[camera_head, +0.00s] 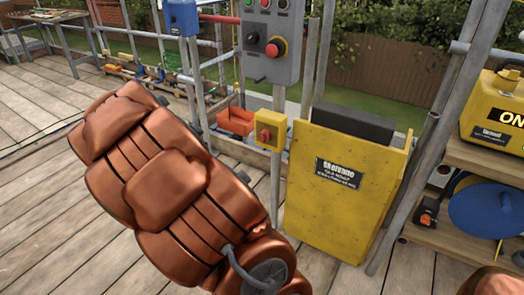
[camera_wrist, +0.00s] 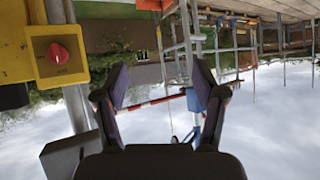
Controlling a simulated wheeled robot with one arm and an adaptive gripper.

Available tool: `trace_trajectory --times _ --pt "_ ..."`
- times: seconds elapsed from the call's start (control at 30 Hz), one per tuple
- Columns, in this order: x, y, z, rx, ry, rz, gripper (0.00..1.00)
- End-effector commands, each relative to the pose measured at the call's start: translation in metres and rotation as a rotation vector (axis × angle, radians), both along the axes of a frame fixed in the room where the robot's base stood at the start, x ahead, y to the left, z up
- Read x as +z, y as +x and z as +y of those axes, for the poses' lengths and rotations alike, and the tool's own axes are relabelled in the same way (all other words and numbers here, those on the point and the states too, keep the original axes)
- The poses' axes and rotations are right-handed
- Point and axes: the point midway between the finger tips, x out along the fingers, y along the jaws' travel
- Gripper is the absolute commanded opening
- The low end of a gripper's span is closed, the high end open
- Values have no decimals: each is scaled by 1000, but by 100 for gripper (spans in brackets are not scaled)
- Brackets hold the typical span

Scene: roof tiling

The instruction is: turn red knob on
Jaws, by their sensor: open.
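The red knob (camera_head: 265,135) is on a small yellow box (camera_head: 272,120) fixed to a grey post, below a grey control panel (camera_head: 270,62). In the wrist view, which is upside down, the red knob (camera_wrist: 58,53) and its yellow box (camera_wrist: 38,45) are at the upper left. My gripper (camera_wrist: 160,85) is open and empty there, with the knob outside and to the left of its fingers. The gripper does not show in the head view, where my copper arm fills the left middle. The knob's exact setting is too small to read.
The panel carries a red mushroom button (camera_head: 276,47) and a black knob (camera_head: 252,38). A yellow bin (camera_head: 330,200) stands right of the post. Scaffold poles surround the area. A wooden shelf (camera_head: 487,160) on the right holds a yellow case (camera_head: 495,110) and a blue reel (camera_head: 486,212).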

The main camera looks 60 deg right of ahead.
Motion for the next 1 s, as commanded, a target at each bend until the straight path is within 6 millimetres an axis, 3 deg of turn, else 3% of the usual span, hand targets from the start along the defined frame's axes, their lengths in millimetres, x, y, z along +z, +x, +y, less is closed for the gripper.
trace_trajectory --times 0.03,0.2,0.33,0.6,1.0 --pt "-26 -5 -27 -65 -55 -14 70" --pt "-53 -33 -103 -272 -267 -67 70" --pt "-68 -62 -141 -403 -413 -80 70" --pt "-77 -101 -170 -539 -580 -74 70" --pt "-76 -103 -198 -550 -591 -78 70"
